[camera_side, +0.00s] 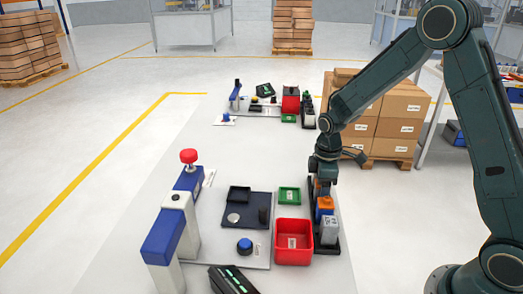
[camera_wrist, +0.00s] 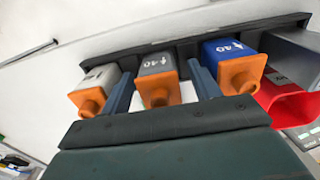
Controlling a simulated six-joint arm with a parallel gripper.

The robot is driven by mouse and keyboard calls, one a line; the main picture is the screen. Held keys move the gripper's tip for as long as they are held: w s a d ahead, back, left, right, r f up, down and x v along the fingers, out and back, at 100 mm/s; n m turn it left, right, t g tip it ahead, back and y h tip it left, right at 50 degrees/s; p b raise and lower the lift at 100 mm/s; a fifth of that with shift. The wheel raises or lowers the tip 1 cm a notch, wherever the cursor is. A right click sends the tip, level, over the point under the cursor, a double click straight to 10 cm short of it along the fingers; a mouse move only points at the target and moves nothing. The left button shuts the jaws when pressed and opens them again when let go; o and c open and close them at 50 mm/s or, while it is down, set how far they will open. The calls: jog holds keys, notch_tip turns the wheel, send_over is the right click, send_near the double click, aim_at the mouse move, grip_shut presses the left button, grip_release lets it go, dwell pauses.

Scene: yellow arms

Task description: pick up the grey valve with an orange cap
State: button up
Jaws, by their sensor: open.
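The grey valve with an orange cap (camera_wrist: 157,68) stands in the middle of a row in a dark holder in the wrist view. It has a dark grey body marked 40, and its orange cap points towards my gripper. My gripper (camera_wrist: 159,72) is open, with one blue finger on each side of this valve; I cannot tell whether they touch it. A whitish valve with an orange cap (camera_wrist: 95,84) is on its left and a blue valve with an orange cap (camera_wrist: 232,62) on its right. In the side view my gripper (camera_side: 323,180) is over the rack's far part and hides the grey valve.
The dark rack (camera_side: 337,247) also holds a light grey block (camera_side: 330,231) at its near end. A red bin (camera_side: 294,243) stands close on the left, with a small green tray (camera_side: 289,196) behind it. A blue and white press (camera_side: 175,225) stands further left.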

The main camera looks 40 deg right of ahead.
jog(key=shift+c, duration=0.2)
jog(key=c, duration=1.1)
jog(key=shift+o, duration=0.2)
jog(key=shift+r, duration=0.1)
notch_tip(320, 180, up, 20)
dwell(0.5)
